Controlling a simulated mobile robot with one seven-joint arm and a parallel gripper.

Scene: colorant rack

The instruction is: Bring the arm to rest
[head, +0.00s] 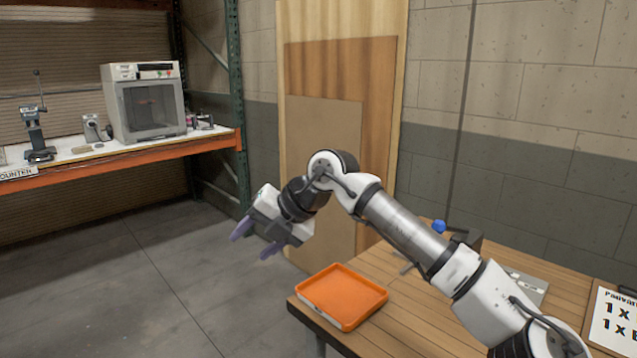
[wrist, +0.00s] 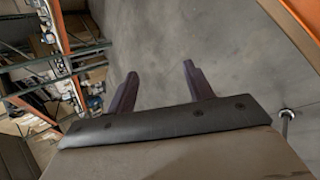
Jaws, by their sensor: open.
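My gripper (head: 256,243) is at the left end of my arm in the head view. Its two purple fingers are spread apart with nothing between them. It hangs in the air over the grey floor, left of and above the orange tray (head: 342,296). The fingers also show in the wrist view (wrist: 158,85), apart and empty, with bare floor beyond them. My arm reaches from the lower right across the wooden table and bends at an elbow.
The wooden table (head: 410,325) holds the orange tray at its left corner, a blue knob (head: 439,227) and a printed sign (head: 612,322). A counter (head: 120,155) with a white boxy machine (head: 147,102) stands at the left. Wooden boards (head: 340,100) lean behind my arm. The floor between is clear.

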